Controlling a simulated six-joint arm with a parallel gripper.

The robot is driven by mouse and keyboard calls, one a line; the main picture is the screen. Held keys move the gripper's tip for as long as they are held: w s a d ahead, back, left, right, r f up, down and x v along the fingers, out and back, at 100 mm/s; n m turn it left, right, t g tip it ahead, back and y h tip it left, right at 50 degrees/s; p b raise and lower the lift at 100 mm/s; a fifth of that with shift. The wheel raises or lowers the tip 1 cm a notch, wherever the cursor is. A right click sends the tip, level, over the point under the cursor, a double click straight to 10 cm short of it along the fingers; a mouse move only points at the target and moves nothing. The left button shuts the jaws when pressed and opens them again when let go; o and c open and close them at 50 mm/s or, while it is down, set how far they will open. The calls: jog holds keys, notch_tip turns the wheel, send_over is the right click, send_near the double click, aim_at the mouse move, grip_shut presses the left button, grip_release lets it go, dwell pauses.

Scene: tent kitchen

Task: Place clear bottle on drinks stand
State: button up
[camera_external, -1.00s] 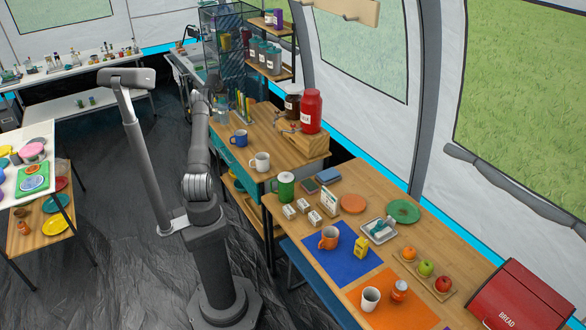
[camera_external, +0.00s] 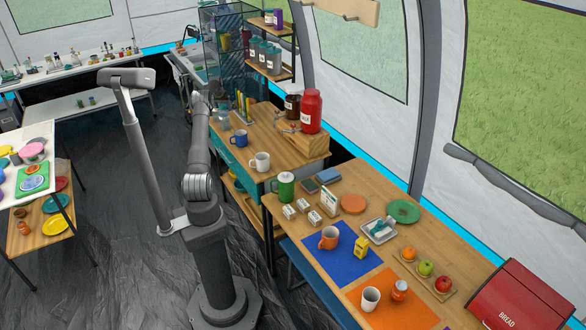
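My gripper (camera_external: 221,104) is small and far off, at the end of my arm over the far left part of the wooden counter (camera_external: 262,128). Its fingers are too small to tell open from shut. A pale, see-through shape (camera_external: 224,122) shows just below it and may be the clear bottle; I cannot tell whether they touch. A wooden stand (camera_external: 303,146) carrying a red dispenser (camera_external: 311,111) and a dark brown dispenser (camera_external: 292,106) is at the right of that counter, possibly the drinks stand. My gripper is to its left, apart from it.
A blue mug (camera_external: 238,139) and a white mug (camera_external: 260,162) stand between my arm and the wooden stand. A tall glass cabinet (camera_external: 222,45) and a shelf with several jars (camera_external: 268,58) stand behind. The nearer table (camera_external: 330,192) is crowded.

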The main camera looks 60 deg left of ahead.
jog(key=v, duration=1.2)
jog(key=x, duration=1.1)
jog(key=shift+a+f, duration=0.1)
jog(key=shift+f, duration=0.1)
jog(key=shift+w+a, duration=0.1)
jog(key=shift+w, duration=0.05)
jog(key=shift+r, duration=1.65)
jog(key=shift+f, duration=0.15)
